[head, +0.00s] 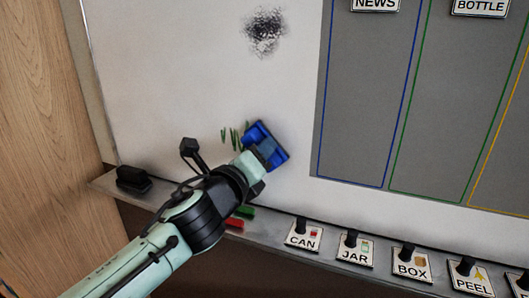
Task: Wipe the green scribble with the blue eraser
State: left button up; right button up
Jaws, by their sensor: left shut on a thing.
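The blue eraser (266,143) is held against or just in front of the whiteboard (190,75); I cannot tell whether it touches. My left gripper (259,156) is shut on it. The green scribble (231,138) shows as several short green strokes just left of the eraser. The eraser and gripper may hide part of it. My right gripper is not in view.
A black smudge (265,32) is higher on the board. A black eraser (133,179) lies on the ledge (275,232) at left. Red (234,224) and green (244,212) markers lie there too, near label cards such as CAN (303,241). Grey panel (365,100) at right.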

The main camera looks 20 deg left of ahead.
aim_at(244, 144)
pick_arm(q)
jog(key=shift+w+a+p, duration=0.15)
jog(key=shift+a+p, duration=0.8)
jog(key=shift+a, duration=1.1)
jog(key=shift+w+a+p, duration=0.2)
jog(key=shift+a+p, duration=0.75)
jog(key=shift+a, duration=1.05)
jog(key=shift+w+a+p, duration=0.15)
jog(key=shift+a+p, duration=0.8)
jog(key=shift+a, duration=1.1)
jog(key=shift+r+p, duration=0.8)
jog(key=shift+r, duration=0.1)
jog(key=shift+d+f+b, duration=0.1)
jog(key=shift+d+b, duration=0.3)
jog(key=shift+d, duration=0.2)
jog(key=shift+s+d+b, duration=0.1)
jog(key=shift+d+b, duration=0.45)
jog(key=shift+d, duration=0.7)
jog(key=shift+s+d+b, duration=0.15)
jog(key=shift+d+b, duration=0.6)
jog(key=shift+d, duration=0.65)
jog(key=shift+s+d+b, duration=0.1)
jog(key=shift+d+b, duration=0.6)
jog(key=shift+d, duration=0.65)
jog(key=shift+s+d+b, duration=0.15)
jog(key=shift+d+b, duration=0.4)
jog(key=shift+d, duration=0.6)
jog(key=shift+s+d+b, duration=0.1)
jog(key=shift+d+b, duration=0.45)
jog(key=shift+d, duration=0.6)
